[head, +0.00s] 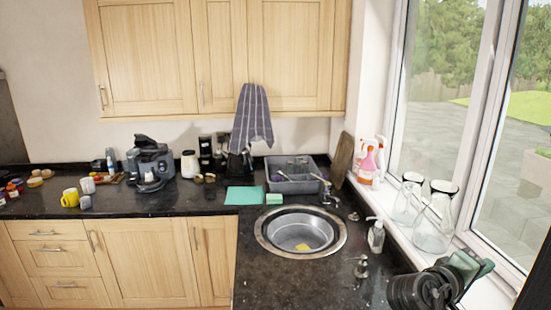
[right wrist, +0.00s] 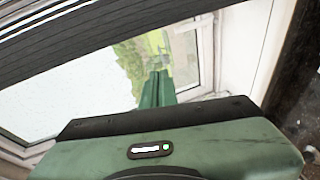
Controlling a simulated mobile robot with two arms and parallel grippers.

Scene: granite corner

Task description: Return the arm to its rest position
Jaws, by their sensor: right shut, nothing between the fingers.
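My right gripper (head: 484,268) is at the lower right of the head view, green with a dark round wrist part. It is close to the window sill and the right end of the counter. In the right wrist view its green fingers (right wrist: 157,88) are together with nothing between them, pointing toward the window. My left gripper and arm are not in the head view.
The dark granite counter (head: 283,285) holds a round sink (head: 298,250), a grey dish rack (head: 280,184) and a soap bottle (head: 376,236). Glass jars (head: 434,225) and spray bottles (head: 368,165) stand along the window sill, the jars near my right gripper. Yellow mug (head: 70,197) is far left.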

